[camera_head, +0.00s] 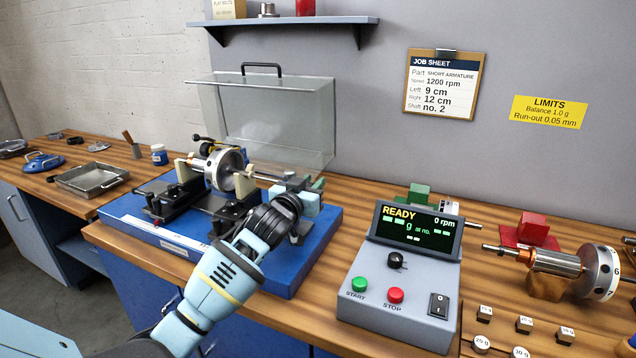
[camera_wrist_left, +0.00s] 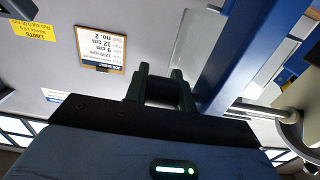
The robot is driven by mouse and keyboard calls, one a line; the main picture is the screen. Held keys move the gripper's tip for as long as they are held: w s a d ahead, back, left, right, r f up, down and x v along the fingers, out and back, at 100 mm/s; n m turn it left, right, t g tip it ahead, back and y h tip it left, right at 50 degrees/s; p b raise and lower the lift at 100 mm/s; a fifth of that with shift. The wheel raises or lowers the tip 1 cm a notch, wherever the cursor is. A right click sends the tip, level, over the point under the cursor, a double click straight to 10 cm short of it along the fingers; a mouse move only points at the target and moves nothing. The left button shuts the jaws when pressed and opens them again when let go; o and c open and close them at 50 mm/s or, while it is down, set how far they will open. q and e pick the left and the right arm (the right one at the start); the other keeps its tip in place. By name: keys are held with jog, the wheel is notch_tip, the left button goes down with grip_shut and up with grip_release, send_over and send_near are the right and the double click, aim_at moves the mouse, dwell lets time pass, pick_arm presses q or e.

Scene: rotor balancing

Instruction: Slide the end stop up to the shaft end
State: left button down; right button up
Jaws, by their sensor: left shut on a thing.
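The shaft (camera_head: 262,176) of the rotor (camera_head: 222,168) lies across the supports of the blue balancing machine. The end stop (camera_head: 295,183) stands at the right end of the machine, partly hidden by my left gripper (camera_head: 308,197). That gripper is shut on the end stop. In the head view I cannot tell whether the stop touches the shaft end. In the left wrist view, which is upside down, the dark fingers of my left gripper (camera_wrist_left: 162,88) show, and a metal shaft (camera_wrist_left: 258,109) comes in from the right. My right gripper is not in view.
A clear guard (camera_head: 270,120) stands behind the rotor. The control box (camera_head: 405,290) is right of the machine and reads READY, 0 rpm. Another rotor (camera_head: 555,265) and several weights lie further right. A metal tray (camera_head: 90,178) is on the left bench.

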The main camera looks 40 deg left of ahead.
pick_arm(q)
jog(key=c, duration=1.3)
grip_release()
jog(key=shift+o, duration=0.7)
jog(key=shift+d, duration=0.1)
